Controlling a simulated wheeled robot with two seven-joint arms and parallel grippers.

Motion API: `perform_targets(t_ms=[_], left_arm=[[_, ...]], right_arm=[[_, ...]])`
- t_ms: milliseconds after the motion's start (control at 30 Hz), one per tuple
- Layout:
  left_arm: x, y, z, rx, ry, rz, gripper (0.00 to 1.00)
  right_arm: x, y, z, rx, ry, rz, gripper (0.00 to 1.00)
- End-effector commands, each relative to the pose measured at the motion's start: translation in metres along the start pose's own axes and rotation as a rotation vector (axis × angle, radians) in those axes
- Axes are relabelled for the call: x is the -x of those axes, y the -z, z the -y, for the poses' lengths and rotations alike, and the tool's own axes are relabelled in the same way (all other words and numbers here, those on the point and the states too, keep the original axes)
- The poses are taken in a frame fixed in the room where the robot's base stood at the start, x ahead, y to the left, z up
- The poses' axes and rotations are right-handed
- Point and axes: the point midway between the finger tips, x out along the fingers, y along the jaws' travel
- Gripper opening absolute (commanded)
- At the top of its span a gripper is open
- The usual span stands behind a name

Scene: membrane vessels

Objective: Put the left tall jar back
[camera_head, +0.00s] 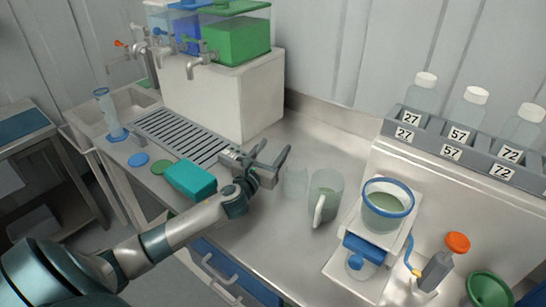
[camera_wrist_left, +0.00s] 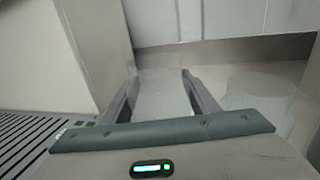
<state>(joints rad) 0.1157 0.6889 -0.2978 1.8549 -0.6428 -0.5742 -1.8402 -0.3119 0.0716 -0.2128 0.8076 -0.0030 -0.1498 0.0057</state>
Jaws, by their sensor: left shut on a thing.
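My left gripper (camera_head: 273,153) is over the steel counter in front of the white tank stand. In the left wrist view its two fingers (camera_wrist_left: 158,95) are shut on a pale, see-through jar (camera_wrist_left: 160,92), which I take to be the left tall jar. In the head view the held jar hardly shows against the counter, so I cannot tell whether its base touches it. A clear vessel (camera_head: 295,181) stands just right of the gripper. My right gripper is not in view.
A handled jug (camera_head: 331,185) and a blue-rimmed vessel (camera_head: 388,204) on a white stand are to the right. The white tank stand (camera_head: 220,95), drain grille (camera_head: 180,132) and teal block (camera_head: 190,179) are left. Numbered bottles (camera_head: 470,108) stand at the back right.

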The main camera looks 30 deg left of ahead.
Motion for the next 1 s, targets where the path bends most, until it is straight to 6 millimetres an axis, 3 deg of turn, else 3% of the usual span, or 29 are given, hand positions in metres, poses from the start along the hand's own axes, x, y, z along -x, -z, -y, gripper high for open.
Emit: perform_targets(t_ms=[233,733,767,800,1000], left_arm=[[0.000,0.028,0.000,0.001,-0.002,-0.002,0.29],[0.000,0.031,0.000,0.000,-0.001,0.000,0.29],[0.000,0.031,0.000,0.000,-0.001,0.000,0.56],[0.000,0.031,0.000,0.000,-0.001,0.000,0.62],[0.000,0.031,0.000,0.000,-0.001,0.000,0.62]], right_arm=[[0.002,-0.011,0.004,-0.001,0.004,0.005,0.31],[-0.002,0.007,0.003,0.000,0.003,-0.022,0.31],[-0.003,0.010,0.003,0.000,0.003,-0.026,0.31],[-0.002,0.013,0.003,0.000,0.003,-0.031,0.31],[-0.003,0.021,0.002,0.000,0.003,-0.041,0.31]])
